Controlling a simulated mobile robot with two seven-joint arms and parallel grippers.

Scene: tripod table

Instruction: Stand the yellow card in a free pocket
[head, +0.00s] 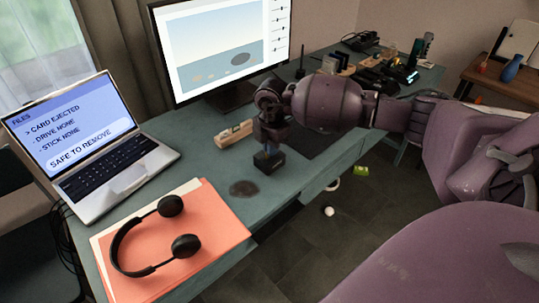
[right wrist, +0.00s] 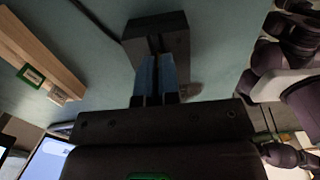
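My right gripper (head: 267,150) points down over a small black block (head: 265,163) near the front edge of the desk. In the right wrist view its two blue-tipped fingers (right wrist: 157,75) are close together at the slotted face of the dark block (right wrist: 158,32). A narrow dark gap shows between them, and I cannot tell whether a thin card is held in it. I cannot make out the yellow card in either view. A pale wooden holder (head: 234,133) lies behind the block, with a green-edged piece (right wrist: 31,76) in it. My left gripper is out of view.
A laptop (head: 95,150) reads "card ejected" and "safe to remove". Headphones (head: 130,250) lie on an orange folder (head: 215,225) at the front left. A monitor (head: 220,50) stands behind. A small yellow-green thing (head: 361,170) is low beyond the desk's edge.

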